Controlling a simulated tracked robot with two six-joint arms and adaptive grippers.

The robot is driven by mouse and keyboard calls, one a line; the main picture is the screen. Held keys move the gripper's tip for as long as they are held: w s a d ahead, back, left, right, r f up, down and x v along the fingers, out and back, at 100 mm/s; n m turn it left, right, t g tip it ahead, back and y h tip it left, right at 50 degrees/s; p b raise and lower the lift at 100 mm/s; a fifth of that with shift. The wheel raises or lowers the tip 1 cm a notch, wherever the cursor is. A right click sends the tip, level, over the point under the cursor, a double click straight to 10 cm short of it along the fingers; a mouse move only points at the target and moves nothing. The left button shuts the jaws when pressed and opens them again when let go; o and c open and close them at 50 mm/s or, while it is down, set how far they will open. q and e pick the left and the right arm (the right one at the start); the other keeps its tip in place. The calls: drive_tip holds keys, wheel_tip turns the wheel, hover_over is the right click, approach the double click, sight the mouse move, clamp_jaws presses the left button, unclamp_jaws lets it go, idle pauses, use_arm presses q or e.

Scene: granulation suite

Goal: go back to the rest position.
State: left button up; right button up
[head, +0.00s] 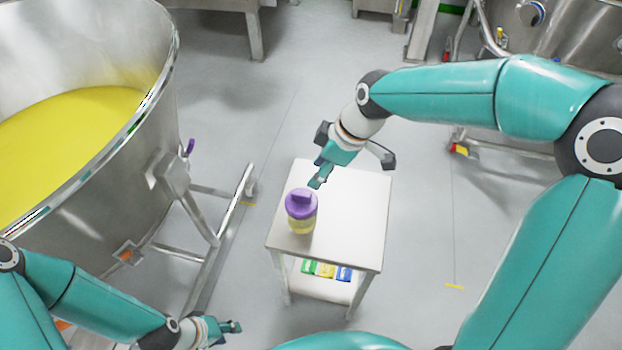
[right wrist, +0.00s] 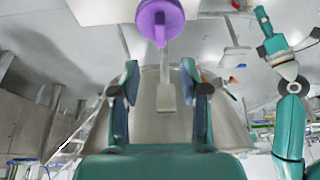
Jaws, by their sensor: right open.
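The purple lid also shows at the top of the right wrist view (right wrist: 160,17). My right gripper (head: 318,182) is above the cart, just behind the jar in the head view; its fingers (right wrist: 160,88) are apart with nothing between them. My left gripper (head: 236,327) is low at the bottom of the head view, away from the jar; whether its fingers are open is unclear.
A large steel vessel (head: 150,155) with yellow contents (head: 65,130) fills the left side, its frame near my left arm. Green, yellow and blue items (head: 326,270) lie on the cart's lower shelf. Another steel vessel (head: 560,30) stands at back right. Grey floor is clear around the cart.

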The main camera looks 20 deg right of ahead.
drive_tip(key=shift+s+d+r, duration=0.15)
drive_tip(key=shift+d+r, duration=0.05)
drive_tip(key=shift+r, duration=0.35)
drive_tip(key=s+a+f+m+g+p, duration=0.1)
drive_tip(key=s+f+m, duration=0.5)
drive_tip(key=f, duration=0.6)
drive_tip(key=s+a+f+m+g+p, duration=0.1)
drive_tip(key=s+a+f+m+p, duration=0.3)
drive_tip(key=s+f+m, duration=0.3)
drive_tip(key=s+f+p, duration=0.1)
drive_tip(key=s+f, duration=0.2)
drive_tip(key=f, duration=0.2)
drive_tip(key=shift+s+a+p, duration=0.3)
